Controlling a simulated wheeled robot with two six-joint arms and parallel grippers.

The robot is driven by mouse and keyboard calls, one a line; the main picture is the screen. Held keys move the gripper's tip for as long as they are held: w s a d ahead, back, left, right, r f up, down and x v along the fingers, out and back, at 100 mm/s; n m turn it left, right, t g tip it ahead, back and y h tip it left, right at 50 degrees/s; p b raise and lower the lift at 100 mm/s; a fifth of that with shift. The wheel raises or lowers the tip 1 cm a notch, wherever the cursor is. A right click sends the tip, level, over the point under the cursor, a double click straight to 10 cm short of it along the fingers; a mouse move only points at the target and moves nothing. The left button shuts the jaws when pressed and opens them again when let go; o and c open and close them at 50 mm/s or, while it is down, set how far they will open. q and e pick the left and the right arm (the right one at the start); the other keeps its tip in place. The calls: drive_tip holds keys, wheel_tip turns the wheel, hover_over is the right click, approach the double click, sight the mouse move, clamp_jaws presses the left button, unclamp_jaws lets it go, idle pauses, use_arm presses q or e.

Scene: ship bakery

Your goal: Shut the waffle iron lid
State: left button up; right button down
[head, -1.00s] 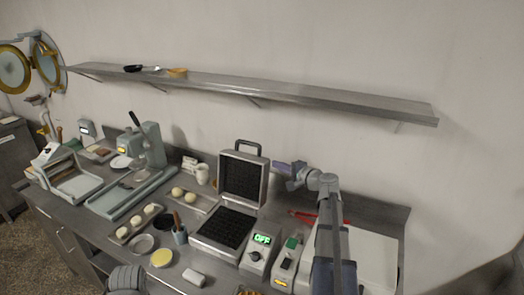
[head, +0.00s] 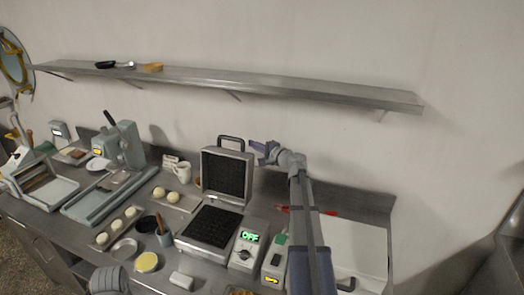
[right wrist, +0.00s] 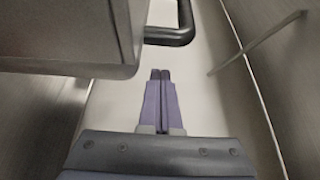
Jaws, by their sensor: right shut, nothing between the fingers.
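The waffle iron (head: 208,228) stands on the counter with its lid (head: 228,174) open and upright at the back. The lid's dark handle (head: 231,138) is on its top edge. My right gripper (head: 257,147) is beside the lid's upper right corner in the head view. Its purple fingers (right wrist: 160,75) are shut and empty in the right wrist view. There the lid (right wrist: 70,40) fills the upper left and the handle (right wrist: 172,38) is just beyond the fingertips; I see no contact. My left gripper is not in view.
A control box (head: 246,246) reading OFF is at the iron's right front. A cup with utensils (head: 164,236) and dough trays (head: 176,200) lie left. A wall shelf (head: 230,82) runs above. A white appliance (head: 352,245) is at the right.

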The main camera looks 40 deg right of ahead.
drive_tip(key=a, duration=0.3)
drive_tip(key=shift+s+r+p, duration=0.25)
drive_tip(key=shift+s+p, duration=0.1)
drive_tip(key=shift+p, duration=0.05)
drive_tip(key=shift+s+a, duration=0.1)
